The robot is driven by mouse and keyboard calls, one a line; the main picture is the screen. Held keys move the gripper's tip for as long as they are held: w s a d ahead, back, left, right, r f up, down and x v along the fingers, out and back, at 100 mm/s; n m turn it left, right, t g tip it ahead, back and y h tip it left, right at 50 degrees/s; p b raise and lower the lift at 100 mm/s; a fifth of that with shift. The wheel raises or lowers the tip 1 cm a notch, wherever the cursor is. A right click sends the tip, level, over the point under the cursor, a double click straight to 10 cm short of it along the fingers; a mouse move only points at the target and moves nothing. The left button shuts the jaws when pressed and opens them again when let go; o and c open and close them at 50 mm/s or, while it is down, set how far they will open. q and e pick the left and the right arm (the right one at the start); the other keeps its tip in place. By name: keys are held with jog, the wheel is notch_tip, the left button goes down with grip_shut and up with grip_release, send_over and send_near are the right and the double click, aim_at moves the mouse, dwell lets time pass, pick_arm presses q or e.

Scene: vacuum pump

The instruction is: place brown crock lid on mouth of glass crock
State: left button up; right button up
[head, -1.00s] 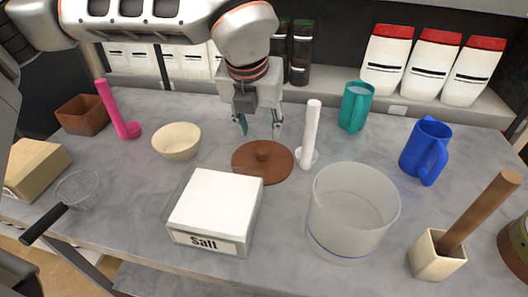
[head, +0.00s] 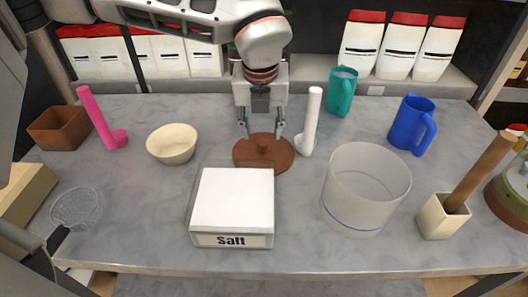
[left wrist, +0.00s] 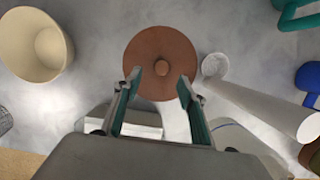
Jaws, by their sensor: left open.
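The brown crock lid (head: 263,154) is a round disc with a small knob, lying flat on the counter behind the salt box. It also shows in the left wrist view (left wrist: 160,48). The glass crock (head: 362,190) stands upright to the right, its mouth open and uncovered. My left gripper (head: 262,134) is open above the lid, pointing down; its fingers are on either side of the knob in the head view. In the left wrist view the fingertips (left wrist: 159,72) frame the knob from below, with nothing between them. My right gripper does not show.
A white salt box (head: 234,200) stands in front of the lid. A white ladle (head: 312,120) stands close on the lid's right, and a cream bowl (head: 172,145) is left. A green mug (head: 342,92), a blue pitcher (head: 411,125) and a beige pot (head: 442,220) stand around the crock.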

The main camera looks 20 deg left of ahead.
aim_at(263, 143)
pick_arm(q)
jog(key=x, duration=0.6)
jog(key=shift+w+f, duration=0.1)
jog(key=shift+f, duration=0.2)
jog(key=shift+d, duration=0.1)
grip_shut()
